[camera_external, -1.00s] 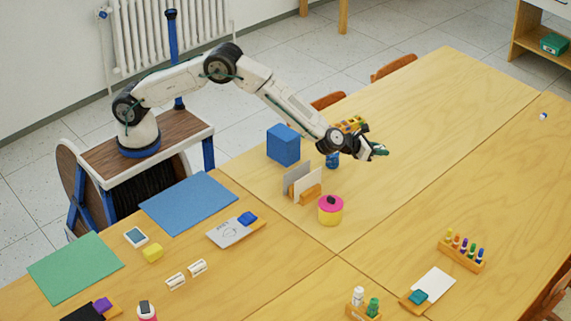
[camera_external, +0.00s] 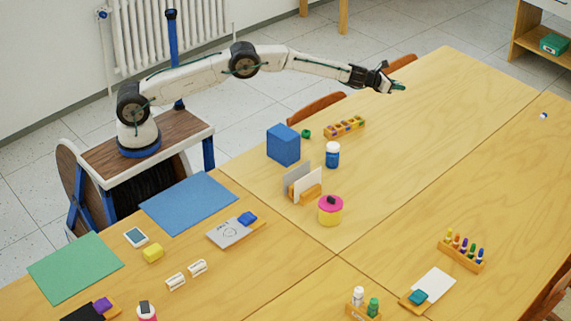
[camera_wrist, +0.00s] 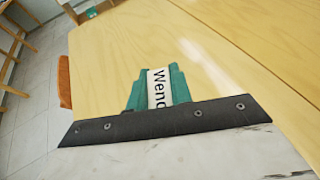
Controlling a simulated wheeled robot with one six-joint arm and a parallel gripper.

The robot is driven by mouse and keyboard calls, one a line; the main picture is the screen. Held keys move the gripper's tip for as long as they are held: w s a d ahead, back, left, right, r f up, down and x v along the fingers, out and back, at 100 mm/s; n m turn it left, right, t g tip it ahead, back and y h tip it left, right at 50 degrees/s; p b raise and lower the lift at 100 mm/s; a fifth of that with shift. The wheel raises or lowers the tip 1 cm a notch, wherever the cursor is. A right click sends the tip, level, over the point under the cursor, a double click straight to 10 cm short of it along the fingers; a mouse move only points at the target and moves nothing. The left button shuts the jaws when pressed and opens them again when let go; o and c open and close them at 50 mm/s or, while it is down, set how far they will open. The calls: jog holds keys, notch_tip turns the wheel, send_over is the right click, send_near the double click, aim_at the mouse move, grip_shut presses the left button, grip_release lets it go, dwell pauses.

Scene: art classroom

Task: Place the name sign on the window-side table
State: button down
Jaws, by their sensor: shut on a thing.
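My gripper (camera_external: 397,87) is raised above the far part of the wooden table (camera_external: 440,90) in the external view. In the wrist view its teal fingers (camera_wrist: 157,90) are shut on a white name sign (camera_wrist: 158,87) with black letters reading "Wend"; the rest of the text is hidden. The sign cannot be made out in the external view. Below the fingers in the wrist view is bare wooden tabletop (camera_wrist: 110,65). Which table is window-side cannot be told, as no window shows.
Two more white signs (camera_external: 176,281) (camera_external: 197,267) lie on the near left table. A blue box (camera_external: 283,145), a wooden marker holder (camera_external: 345,126), a blue jar (camera_external: 332,155) and a pink-lidded pot (camera_external: 330,210) stand on the table's left part. Its far right part is clear.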

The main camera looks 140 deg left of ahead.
aim_at(392, 128)
jog(key=f, duration=0.6)
jog(key=s+a+f, duration=0.1)
jog(key=f, duration=1.2)
jog(key=shift+s+a+f, duration=0.1)
jog(key=shift+s+a, duration=0.05)
jog(key=shift+s, duration=0.1)
jog(key=shift+f, duration=0.1)
jog(key=c, duration=1.3)
grip_release()
jog(key=shift+o, duration=0.2)
jog(key=shift+v, duration=2)
